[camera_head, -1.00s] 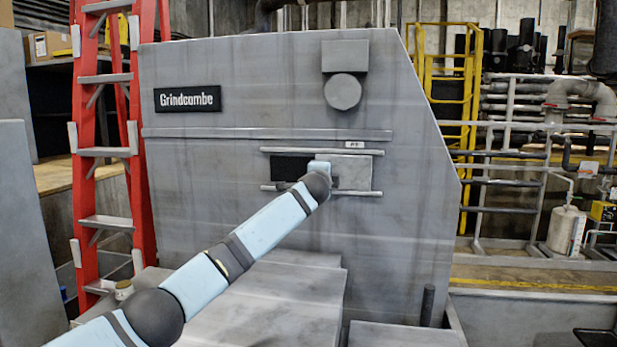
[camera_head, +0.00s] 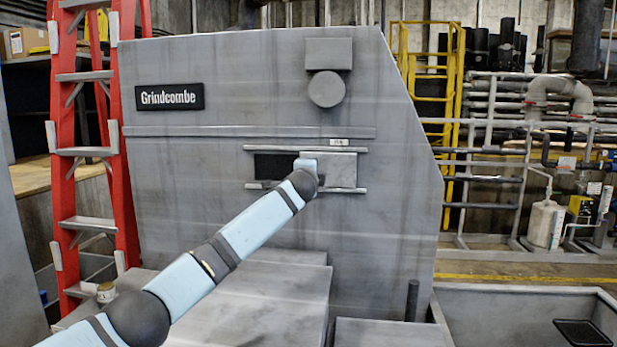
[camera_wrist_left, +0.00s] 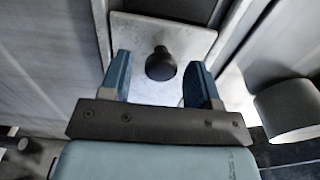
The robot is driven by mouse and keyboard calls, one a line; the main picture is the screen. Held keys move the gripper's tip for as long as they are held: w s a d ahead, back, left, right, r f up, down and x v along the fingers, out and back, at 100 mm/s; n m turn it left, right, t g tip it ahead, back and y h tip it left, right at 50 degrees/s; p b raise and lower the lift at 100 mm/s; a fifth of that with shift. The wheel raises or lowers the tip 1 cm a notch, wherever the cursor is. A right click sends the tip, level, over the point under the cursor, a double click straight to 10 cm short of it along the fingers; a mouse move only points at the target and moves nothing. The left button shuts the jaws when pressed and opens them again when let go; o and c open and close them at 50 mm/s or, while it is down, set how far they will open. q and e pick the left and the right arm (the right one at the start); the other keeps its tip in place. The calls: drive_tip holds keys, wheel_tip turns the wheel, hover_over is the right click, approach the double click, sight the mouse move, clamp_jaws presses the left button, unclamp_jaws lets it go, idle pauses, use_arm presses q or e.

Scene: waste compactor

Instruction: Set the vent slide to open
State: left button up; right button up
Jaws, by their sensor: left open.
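The vent slide is a pale grey plate (camera_head: 343,172) between two horizontal rails on the machine's front. A dark opening (camera_head: 274,167) shows to the left of the plate. In the left wrist view the plate (camera_wrist_left: 193,40) carries a dark round knob (camera_wrist_left: 160,66). My left gripper (camera_wrist_left: 158,64) is open, with one blue finger on each side of the knob. Small gaps show between fingers and knob, so they look apart. In the head view my left wrist hides the fingers and knob. My right gripper is not in view.
The grey machine (camera_head: 230,120) bears a Grindcombe sign (camera_head: 169,96) and a round fitting (camera_head: 326,89) above the slide. A red ladder (camera_head: 66,130) stands to its left. Grey blocks (camera_head: 275,295) jut out below. Pipes and a yellow ladder (camera_head: 402,75) stand to the right.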

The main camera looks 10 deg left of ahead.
use_arm(q)
drive_tip(key=s+d+p, duration=0.1)
drive_tip(key=s+p, duration=0.1)
drive_tip(key=s, duration=1.1)
drive_tip(key=shift+s, duration=0.3)
drive_tip(key=shift+d, duration=0.1)
